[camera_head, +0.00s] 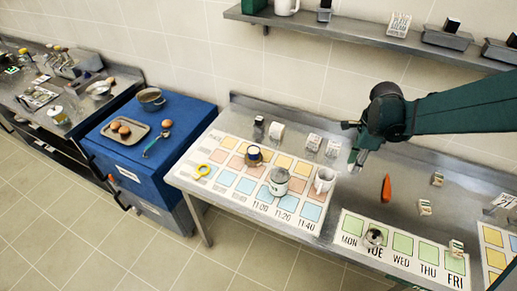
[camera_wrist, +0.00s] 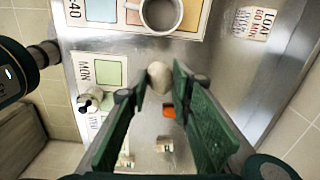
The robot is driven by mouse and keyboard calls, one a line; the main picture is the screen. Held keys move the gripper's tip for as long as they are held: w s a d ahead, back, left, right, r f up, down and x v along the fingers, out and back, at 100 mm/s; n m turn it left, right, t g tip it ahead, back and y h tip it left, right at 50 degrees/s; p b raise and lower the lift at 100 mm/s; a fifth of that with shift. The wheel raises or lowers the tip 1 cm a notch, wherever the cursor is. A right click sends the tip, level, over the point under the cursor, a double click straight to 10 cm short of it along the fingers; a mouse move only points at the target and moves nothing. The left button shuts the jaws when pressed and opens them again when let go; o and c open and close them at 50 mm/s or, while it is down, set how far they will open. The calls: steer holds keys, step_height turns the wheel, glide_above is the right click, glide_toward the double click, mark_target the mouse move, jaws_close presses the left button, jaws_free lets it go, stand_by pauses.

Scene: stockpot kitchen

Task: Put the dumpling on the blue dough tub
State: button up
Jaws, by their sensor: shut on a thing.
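My gripper (camera_head: 357,158) is above the steel table in the head view, right of the white mug. In the wrist view its two green fingers (camera_wrist: 160,80) close on a small pale round thing, which I take to be the dumpling (camera_wrist: 159,73). In the head view the fingers mostly hide it. The blue dough tub (camera_head: 190,112) is the large blue box at far left, with a white label on its front. It stands apart from my gripper, beyond the table's left end.
On the tub are a tray (camera_head: 106,133) with brown round items, another round item, a small pot (camera_head: 150,98) and a green-handled utensil. The table holds a lidded jar (camera_head: 278,181), white mug (camera_head: 325,180), dark blue jar (camera_head: 254,155) and orange object (camera_head: 386,188). A shelf (camera_head: 340,33) hangs behind.

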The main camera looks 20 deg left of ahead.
steer(key=w+a+r+n+p, duration=0.1)
steer(key=w+a+n, duration=0.1)
steer(key=a, duration=0.8)
steer(key=w+a+r+n+p, duration=0.1)
steer(key=a, duration=0.9)
steer(key=n+p, duration=0.3)
glide_above(253, 150)
steer(key=shift+w+r+b, duration=0.1)
steer(key=shift+r+b, duration=0.2)
steer(key=shift+r, duration=0.1)
steer(key=shift+f, duration=0.1)
steer(key=shift+f, duration=3.05)
steer(key=shift+f+p, duration=0.4)
steer(key=shift+f, duration=1.45)
steer(key=shift+f, duration=0.15)
